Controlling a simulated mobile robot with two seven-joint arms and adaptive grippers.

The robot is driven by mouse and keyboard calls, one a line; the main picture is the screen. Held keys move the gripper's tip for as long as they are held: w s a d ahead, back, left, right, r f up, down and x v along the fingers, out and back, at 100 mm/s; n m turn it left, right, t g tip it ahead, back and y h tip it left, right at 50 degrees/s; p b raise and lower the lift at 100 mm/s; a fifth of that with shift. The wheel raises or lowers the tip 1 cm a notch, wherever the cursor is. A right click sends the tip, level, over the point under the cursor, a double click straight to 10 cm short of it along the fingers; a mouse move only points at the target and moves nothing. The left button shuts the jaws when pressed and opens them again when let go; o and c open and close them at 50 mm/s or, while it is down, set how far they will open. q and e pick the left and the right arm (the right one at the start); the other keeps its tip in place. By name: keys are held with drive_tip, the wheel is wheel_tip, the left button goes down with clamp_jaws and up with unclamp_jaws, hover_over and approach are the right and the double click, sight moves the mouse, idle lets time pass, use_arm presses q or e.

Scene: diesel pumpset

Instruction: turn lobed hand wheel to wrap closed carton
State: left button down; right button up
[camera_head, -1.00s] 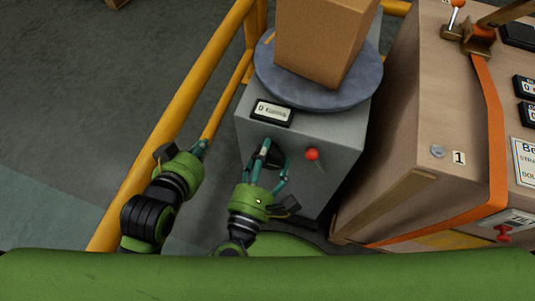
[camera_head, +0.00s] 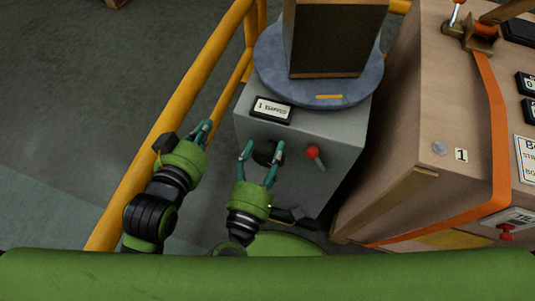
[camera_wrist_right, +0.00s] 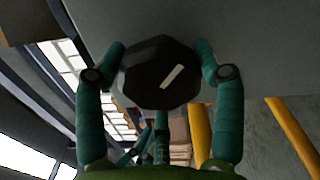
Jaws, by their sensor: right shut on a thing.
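The lobed hand wheel (camera_head: 264,156) is a dark knob on the front of a grey cabinet (camera_head: 328,142). In the right wrist view, the hand wheel (camera_wrist_right: 148,85) fills the middle and carries a pale bar mark. My right gripper (camera_head: 263,147) is shut on it, one finger on each side; both fingers also show in the right wrist view (camera_wrist_right: 160,50). A closed brown carton (camera_head: 335,40) stands on the round blue-grey turntable (camera_head: 282,83) atop the cabinet, its shaded side facing me. My left gripper (camera_head: 207,131) hangs beside the yellow rail; its finger opening is unclear.
A display (camera_head: 272,109) on the cabinet appears to read 1. A red-knobbed lever (camera_head: 313,152) sits right of the hand wheel. A yellow rail (camera_head: 180,128) runs along the left. A large brown box (camera_head: 410,140) with an orange strap (camera_head: 497,140) stands close on the right.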

drive_tip(key=shift+a+f, duration=0.1)
drive_tip(key=shift+f, duration=0.1)
idle(0.3)
drive_tip(key=o, duration=1.2)
drive_tip(key=shift+w+a, duration=0.1)
drive_tip(key=shift+w, duration=0.05)
drive_tip(key=shift+c, duration=0.2)
drive_tip(key=shift+r, duration=0.1)
drive_tip(key=v, duration=0.7)
drive_tip(key=shift+s, duration=0.3)
